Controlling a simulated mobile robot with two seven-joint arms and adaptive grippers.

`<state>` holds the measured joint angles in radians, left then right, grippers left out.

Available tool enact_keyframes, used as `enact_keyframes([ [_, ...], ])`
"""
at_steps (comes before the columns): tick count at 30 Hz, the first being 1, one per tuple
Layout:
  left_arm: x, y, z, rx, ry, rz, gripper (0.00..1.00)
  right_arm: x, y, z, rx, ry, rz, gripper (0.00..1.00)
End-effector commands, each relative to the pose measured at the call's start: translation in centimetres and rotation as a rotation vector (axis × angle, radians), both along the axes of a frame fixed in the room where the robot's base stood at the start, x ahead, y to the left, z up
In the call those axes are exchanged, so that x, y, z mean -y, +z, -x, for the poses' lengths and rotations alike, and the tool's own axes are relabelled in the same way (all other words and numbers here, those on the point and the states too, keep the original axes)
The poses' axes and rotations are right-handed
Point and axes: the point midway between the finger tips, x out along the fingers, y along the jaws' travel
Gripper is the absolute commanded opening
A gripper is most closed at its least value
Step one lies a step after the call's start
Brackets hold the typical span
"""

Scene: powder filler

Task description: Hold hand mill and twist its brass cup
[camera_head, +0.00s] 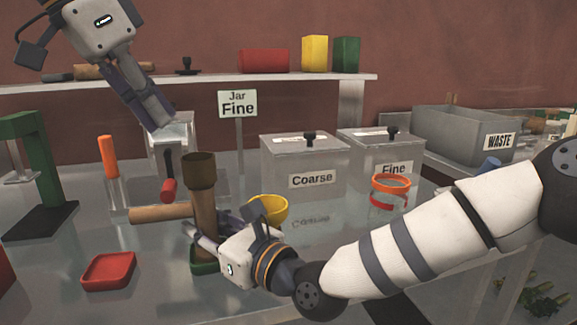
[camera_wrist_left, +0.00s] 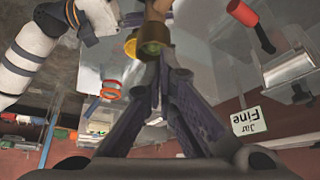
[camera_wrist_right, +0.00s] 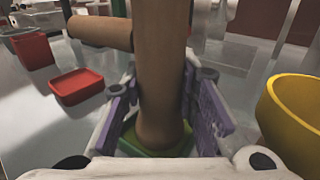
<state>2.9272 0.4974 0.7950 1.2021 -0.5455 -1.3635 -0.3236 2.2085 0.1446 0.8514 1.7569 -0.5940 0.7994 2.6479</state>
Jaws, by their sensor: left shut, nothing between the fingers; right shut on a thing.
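The hand mill is an upright brown wooden cylinder (camera_head: 205,215) with a dark brass cup (camera_head: 199,170) on top and a wooden handle (camera_head: 160,213) sticking out left. It stands on a green base (camera_head: 204,267). My right gripper (camera_head: 200,238) is shut around the lower body; its purple fingers flank the wood (camera_wrist_right: 162,80) in the right wrist view. My left gripper (camera_head: 160,126) is shut and empty, above and left of the cup, apart from it. In the left wrist view the cup (camera_wrist_left: 153,48) shows beyond the shut fingertips (camera_wrist_left: 165,65).
A yellow bowl (camera_head: 268,208) stands close right of the mill. A red tray (camera_head: 108,270) lies front left, a green stand (camera_head: 40,170) at left. Coarse (camera_head: 300,165) and Fine (camera_head: 385,155) bins, a Jar Fine sign (camera_head: 238,104) and a shelf (camera_head: 210,84) are behind.

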Motion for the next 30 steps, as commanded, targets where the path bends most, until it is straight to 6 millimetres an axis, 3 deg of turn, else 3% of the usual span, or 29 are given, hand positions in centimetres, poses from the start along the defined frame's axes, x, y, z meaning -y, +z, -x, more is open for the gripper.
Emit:
enact_keyframes([
  [3,1.4,0.3,1.0,-0.005,-0.008,0.004,0.00,0.0,0.0,0.0,0.000,-0.001,0.000,0.00],
  [8,2.0,0.5,1.7,0.003,0.003,0.002,0.00,0.0,0.0,0.0,0.000,-0.001,0.000,0.00],
  [21,2.0,-5.5,1.8,0.006,0.004,0.001,0.00,0.0,0.0,0.0,0.000,-0.001,0.000,0.00],
  [30,2.1,-6.1,1.7,0.006,0.005,0.002,0.00,0.0,0.0,0.0,-0.001,0.000,0.001,0.00],
])
